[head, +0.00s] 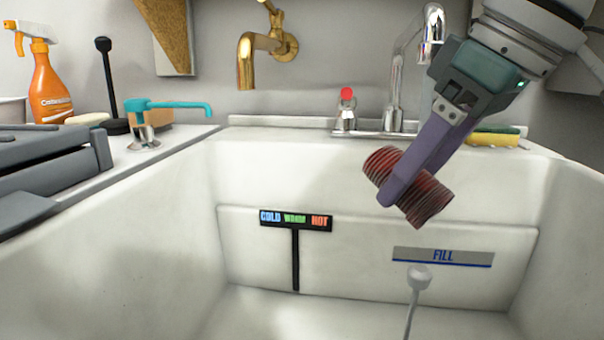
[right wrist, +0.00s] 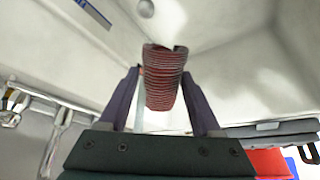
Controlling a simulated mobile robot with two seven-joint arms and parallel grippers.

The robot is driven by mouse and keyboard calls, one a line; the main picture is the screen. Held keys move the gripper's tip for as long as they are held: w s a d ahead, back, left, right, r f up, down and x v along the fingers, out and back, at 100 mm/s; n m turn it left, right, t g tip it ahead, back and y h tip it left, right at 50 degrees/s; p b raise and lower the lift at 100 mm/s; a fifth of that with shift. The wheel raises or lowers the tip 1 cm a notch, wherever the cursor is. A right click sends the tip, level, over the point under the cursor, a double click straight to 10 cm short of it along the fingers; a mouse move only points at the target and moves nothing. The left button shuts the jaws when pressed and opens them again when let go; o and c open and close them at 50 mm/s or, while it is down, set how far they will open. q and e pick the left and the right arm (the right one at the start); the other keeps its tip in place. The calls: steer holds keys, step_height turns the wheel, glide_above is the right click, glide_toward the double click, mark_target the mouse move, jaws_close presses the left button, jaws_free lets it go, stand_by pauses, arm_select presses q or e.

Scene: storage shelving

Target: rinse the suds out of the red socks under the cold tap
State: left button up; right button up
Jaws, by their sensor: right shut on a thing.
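A red, ribbed bundle, which I take for the red socks (head: 431,198), is in my right gripper (head: 392,196), tilted above the white sink basin (head: 300,175). In the right wrist view, the bundle (right wrist: 163,88) sits between the two purple fingers of the gripper (right wrist: 160,82). I see no clear suds on it. A brass tap (head: 256,47) is on the back wall, a chrome tap (head: 400,75) stands behind the gripper, and a turquoise-handled fixture (head: 160,106) is on the left ledge. Which is the cold tap I cannot tell. No water shows. My left gripper is not in view.
A COLD, WARM, HOT sign (head: 296,220) and a FILL strip (head: 443,257) are on the basin's back wall. A pale knob on a rod (head: 418,280) stands in front. An orange spray bottle (head: 48,88) and dark grey gear (head: 55,165) crowd the left ledge.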

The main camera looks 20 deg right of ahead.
steer(key=shift+s+a+b, duration=0.15)
steer(key=shift+s+a, duration=0.2)
steer(key=shift+s, duration=0.3)
steer(key=shift+s+a+b, duration=0.15)
steer(key=shift+s+a, duration=0.2)
steer(key=shift+s, duration=0.25)
steer(key=s, duration=0.1)
steer(key=s+a, duration=0.1)
steer(key=s, duration=0.1)
steer(key=s+a, duration=0.1)
steer(key=shift+s+a+b, duration=0.25)
steer(key=shift+s+b, duration=0.05)
steer(key=shift+r, duration=0.1)
stand_by(0.6)
